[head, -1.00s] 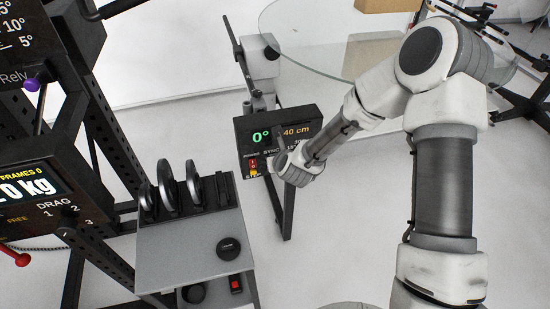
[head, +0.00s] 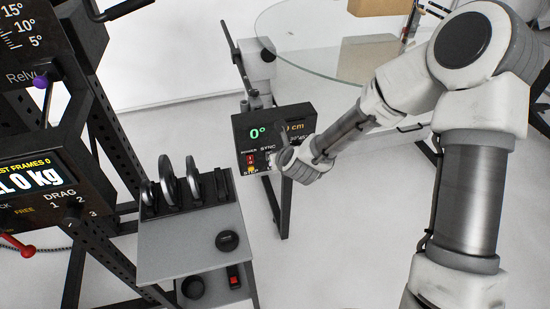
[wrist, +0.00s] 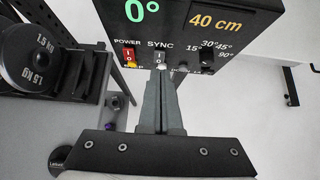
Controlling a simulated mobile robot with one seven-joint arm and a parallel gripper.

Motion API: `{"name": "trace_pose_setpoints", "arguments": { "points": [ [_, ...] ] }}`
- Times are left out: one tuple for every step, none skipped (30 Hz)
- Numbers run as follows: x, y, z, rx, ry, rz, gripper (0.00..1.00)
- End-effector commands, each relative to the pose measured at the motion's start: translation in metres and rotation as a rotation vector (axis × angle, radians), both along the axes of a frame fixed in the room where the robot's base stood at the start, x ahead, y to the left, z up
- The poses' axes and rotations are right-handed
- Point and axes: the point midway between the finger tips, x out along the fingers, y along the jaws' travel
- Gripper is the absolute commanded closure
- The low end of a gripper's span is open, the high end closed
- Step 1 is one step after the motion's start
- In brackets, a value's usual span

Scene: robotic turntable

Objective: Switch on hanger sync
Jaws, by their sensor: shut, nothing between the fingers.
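The black control box (head: 248,150) hangs on a stand, its display reading a green 0° and an orange 40 cm. In the wrist view the same box (wrist: 185,22) fills the top, with a red POWER switch (wrist: 129,56) at left and a pale SYNC switch (wrist: 160,58) to its right. My gripper (wrist: 160,78) is shut and empty, its fingertips just below the SYNC switch; I cannot tell whether they touch it. In the head view my gripper (head: 277,160) is at the box's front, and my wrist hides the box's lower right.
A grey cart (head: 190,245) with upright weight plates stands left of the box. A round glass table (head: 310,60) stands behind. Floor right of the stand is clear.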

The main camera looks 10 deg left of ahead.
Motion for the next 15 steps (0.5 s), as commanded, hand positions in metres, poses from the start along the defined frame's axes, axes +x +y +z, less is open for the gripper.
{"name": "trace_pose_setpoints", "arguments": {
  "points": [
    [-0.004, -0.003, 0.01, 0.0, -0.002, -0.002, 1.0],
    [-0.006, -0.004, 0.015, 0.0, -0.003, -0.002, 1.0],
    [-0.01, -0.006, 0.019, -0.001, -0.002, 0.0, 1.0],
    [-0.012, -0.007, 0.023, -0.001, -0.002, 0.0, 1.0],
    [-0.014, -0.008, 0.026, -0.001, -0.002, 0.0, 1.0],
    [-0.017, -0.009, 0.03, 0.0, -0.001, 0.0, 1.0],
    [-0.018, -0.009, 0.032, -0.001, 0.0, -0.001, 1.0],
    [-0.019, -0.01, 0.034, -0.001, 0.0, -0.001, 1.0],
    [-0.021, -0.011, 0.036, -0.001, 0.0, -0.001, 1.0],
    [-0.022, -0.011, 0.038, -0.001, 0.0, -0.001, 1.0],
    [-0.022, -0.011, 0.039, -0.001, 0.0, -0.001, 1.0],
    [-0.023, -0.012, 0.04, 0.0, 0.0, 0.0, 1.0],
    [-0.024, -0.012, 0.041, 0.0, 0.0, 0.0, 1.0],
    [-0.024, -0.012, 0.041, 0.0, 0.001, 0.0, 1.0],
    [-0.025, -0.012, 0.041, 0.0, 0.001, 0.001, 1.0]
  ]
}}
